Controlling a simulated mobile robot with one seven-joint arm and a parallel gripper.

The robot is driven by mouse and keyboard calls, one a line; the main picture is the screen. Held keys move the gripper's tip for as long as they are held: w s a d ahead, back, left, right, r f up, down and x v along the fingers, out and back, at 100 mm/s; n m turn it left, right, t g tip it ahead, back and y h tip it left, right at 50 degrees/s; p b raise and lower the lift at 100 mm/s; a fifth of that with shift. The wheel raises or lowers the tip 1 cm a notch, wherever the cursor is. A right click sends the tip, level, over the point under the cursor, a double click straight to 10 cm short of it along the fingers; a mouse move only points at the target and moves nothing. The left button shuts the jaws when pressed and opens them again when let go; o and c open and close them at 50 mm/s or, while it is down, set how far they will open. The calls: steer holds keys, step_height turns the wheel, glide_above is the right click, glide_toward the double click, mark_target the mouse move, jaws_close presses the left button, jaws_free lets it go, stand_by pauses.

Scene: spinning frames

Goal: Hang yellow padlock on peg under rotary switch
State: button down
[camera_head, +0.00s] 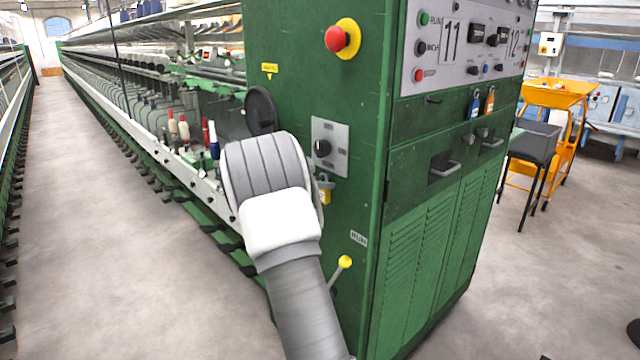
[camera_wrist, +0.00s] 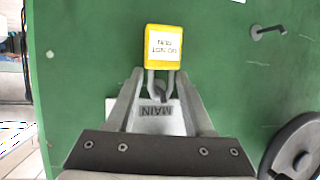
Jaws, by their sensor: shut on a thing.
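The yellow padlock (camera_wrist: 163,47) has a white label with upside-down text reading "DO NOT RUN" in the wrist view. Its grey shackle lies between the fingers of my gripper (camera_wrist: 158,80), which is shut on the padlock. In the head view the padlock (camera_head: 325,193) shows just beyond my wrist, below the rotary switch (camera_head: 323,148) on its grey plate. My forearm hides part of the panel.
A grey hooked rod (camera_wrist: 268,31) sticks out of the green panel. A black handwheel (camera_head: 261,110) is left of the switch, and a yellow-knobbed lever (camera_head: 345,262) is below. A red button (camera_head: 336,39) is above. Blue (camera_head: 474,106) and orange (camera_head: 489,101) tags hang at right.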

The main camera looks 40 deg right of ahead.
steer(key=shift+c, duration=1)
jaws_free()
steer(key=b+v, duration=0.1)
steer(key=v, duration=1.6)
steer(key=shift+s+a, duration=0.2)
steer(key=s+a+r+n+y+p, duration=0.1)
steer(key=s+a+n+y+p, duration=0.1)
steer(key=s+a+n+y, duration=0.2)
steer(key=s+a+r+n+t+y+p, duration=0.1)
steer(key=s+a+n+y, duration=0.3)
steer(key=s+a, duration=0.7)
steer(key=s+a+r+n+t+y+p, duration=0.1)
steer(key=s+a+n+y+p, duration=0.2)
steer(key=s, duration=1.4)
steer(key=shift+a+r+n+y+p, duration=0.15)
steer(key=shift+a+n+y+p, duration=0.25)
steer(key=shift+a+n+y, duration=1.35)
steer(key=shift+s+a+n+h, duration=0.1)
steer(key=shift+a+n+h, duration=0.45)
steer(key=shift+a+h, duration=0.25)
